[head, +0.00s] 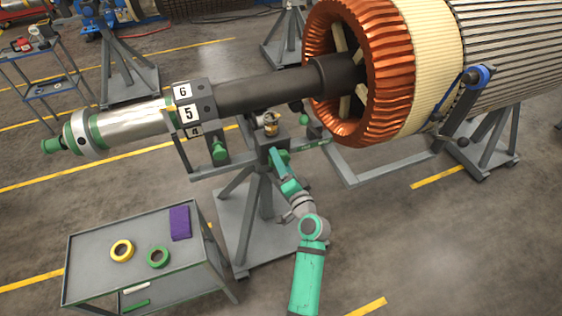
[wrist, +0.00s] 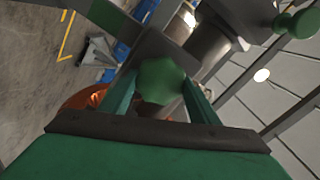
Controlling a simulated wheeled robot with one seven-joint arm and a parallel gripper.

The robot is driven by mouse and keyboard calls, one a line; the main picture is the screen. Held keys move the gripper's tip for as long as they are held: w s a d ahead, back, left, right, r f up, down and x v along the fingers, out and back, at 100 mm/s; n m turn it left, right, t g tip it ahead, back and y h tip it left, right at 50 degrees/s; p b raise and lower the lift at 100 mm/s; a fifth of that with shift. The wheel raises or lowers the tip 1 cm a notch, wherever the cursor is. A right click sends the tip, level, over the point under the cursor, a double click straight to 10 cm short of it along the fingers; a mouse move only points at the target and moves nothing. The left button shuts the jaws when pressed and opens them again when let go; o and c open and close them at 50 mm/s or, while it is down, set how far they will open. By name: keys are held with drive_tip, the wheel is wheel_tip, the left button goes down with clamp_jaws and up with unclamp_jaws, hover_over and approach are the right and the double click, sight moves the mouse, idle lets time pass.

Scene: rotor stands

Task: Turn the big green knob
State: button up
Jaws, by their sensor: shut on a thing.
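The big green knob (wrist: 161,82) has a lobed edge and sits between my two fingers in the wrist view. My gripper (wrist: 160,90) is shut on it, one green finger on each side. In the head view my gripper (head: 277,157) reaches up to the grey stand head under the dark shaft. The held knob is mostly hidden there behind the gripper, and I cannot tell its turn angle.
Another green knob (head: 219,152) hangs to the left under the shaft. The rotor's copper-coloured end (head: 375,70) is above right. A grey cart (head: 185,268) with yellow and green tape rolls and a purple item stands front left. Floor at right front is clear.

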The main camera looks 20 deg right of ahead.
drive_tip(key=n, duration=0.3)
drive_tip(key=shift+a+n, duration=0.15)
drive_tip(key=shift+n, duration=0.25)
drive_tip(key=n, duration=0.3)
drive_tip(key=shift+n, duration=0.3)
drive_tip(key=n, duration=0.3)
drive_tip(key=shift+a+n, duration=0.1)
drive_tip(key=shift+n, duration=2)
drive_tip(key=o, duration=1.1)
drive_tip(key=shift+c, duration=0.2)
drive_tip(key=s, duration=1)
drive_tip(key=shift+s+d, duration=0.2)
drive_tip(key=shift+s, duration=0.2)
